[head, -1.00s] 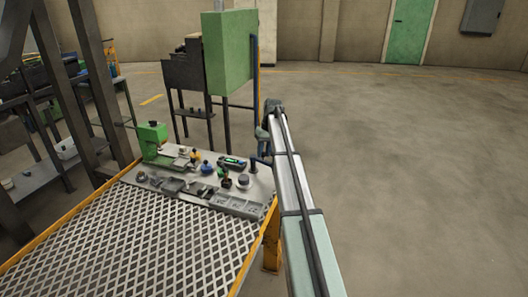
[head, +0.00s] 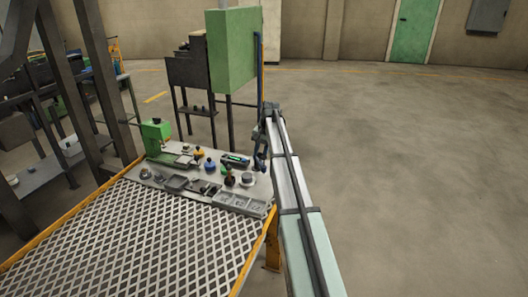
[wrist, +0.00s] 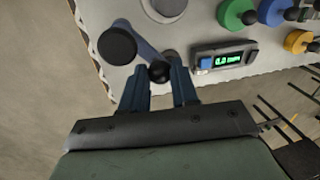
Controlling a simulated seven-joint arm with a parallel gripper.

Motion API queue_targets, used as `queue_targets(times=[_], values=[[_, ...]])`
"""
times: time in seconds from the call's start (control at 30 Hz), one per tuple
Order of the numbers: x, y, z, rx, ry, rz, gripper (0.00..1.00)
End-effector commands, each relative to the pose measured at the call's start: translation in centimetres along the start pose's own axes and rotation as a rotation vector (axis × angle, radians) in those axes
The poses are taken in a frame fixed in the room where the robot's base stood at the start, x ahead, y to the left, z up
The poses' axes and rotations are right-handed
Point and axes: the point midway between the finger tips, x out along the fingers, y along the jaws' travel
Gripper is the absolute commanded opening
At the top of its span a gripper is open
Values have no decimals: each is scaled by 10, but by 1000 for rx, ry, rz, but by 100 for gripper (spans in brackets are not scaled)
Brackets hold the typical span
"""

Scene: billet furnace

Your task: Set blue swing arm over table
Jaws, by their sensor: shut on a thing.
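The blue swing arm (wrist: 143,42) shows in the wrist view as a blue-grey bar at the edge of the grey table plate (wrist: 205,25). In the head view my gripper (head: 262,150) is at the plate's right edge and my arm hides much of the swing arm there.
A digital gauge reading 0.0 mm (wrist: 222,57) lies close right of the knob. Green (wrist: 237,12), blue and yellow round pieces stand beyond it. A green press (head: 155,135) and grey trays (head: 205,188) are on the plate. A green panel (head: 233,55) stands behind. Floor at right is clear.

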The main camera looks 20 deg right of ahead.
Motion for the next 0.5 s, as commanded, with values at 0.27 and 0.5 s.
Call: queue_targets(times=[0.27, 0.5], values=[[2, -14, 8, 254, 54, -1, 0], [4, -25, 10, 449, 92, -1, 0]])
